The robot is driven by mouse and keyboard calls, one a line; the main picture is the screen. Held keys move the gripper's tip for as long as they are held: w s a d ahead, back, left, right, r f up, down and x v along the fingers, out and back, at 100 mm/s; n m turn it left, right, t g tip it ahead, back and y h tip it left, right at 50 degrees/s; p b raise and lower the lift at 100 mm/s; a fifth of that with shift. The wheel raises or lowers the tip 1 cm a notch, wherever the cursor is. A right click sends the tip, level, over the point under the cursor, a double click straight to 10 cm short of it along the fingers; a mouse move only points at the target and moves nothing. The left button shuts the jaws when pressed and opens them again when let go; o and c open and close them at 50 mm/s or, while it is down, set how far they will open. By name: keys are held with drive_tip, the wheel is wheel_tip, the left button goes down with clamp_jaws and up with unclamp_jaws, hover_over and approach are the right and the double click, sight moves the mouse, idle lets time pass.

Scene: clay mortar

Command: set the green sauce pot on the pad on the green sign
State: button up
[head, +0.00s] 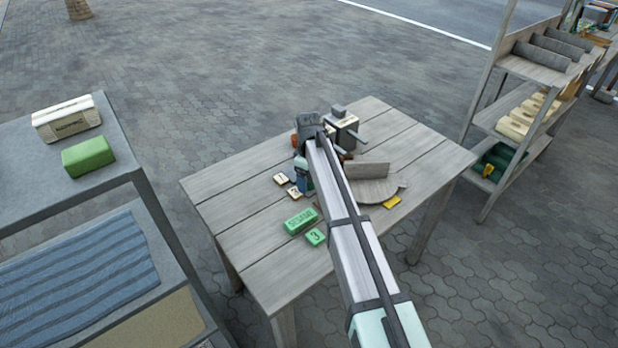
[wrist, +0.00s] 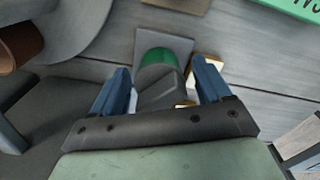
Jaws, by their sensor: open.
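In the wrist view, a pot with a green side (wrist: 158,57) and a dark grey top part (wrist: 163,90) sits between the fingers of my gripper (wrist: 163,82). The blue fingers stand apart on either side of it. A square grey pad (wrist: 178,43) shows behind and around the pot; whether the pot rests on it I cannot tell. In the head view, the green sign (head: 300,221) lies near the table's middle, left of my arm. Its edge also shows at the wrist view's top right (wrist: 298,8). In the head view, my arm largely hides the pot and the pad.
Cream tags (head: 281,179) and a green tag marked 3 (head: 315,237) lie near the sign. A round grey board (head: 385,190) and a yellow piece (head: 392,202) lie right of my arm. The table's left side is clear.

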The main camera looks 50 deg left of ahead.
wheel_tip(320, 180, up, 12)
drive_tip(key=shift+r, duration=0.15)
idle(0.6)
idle(0.4)
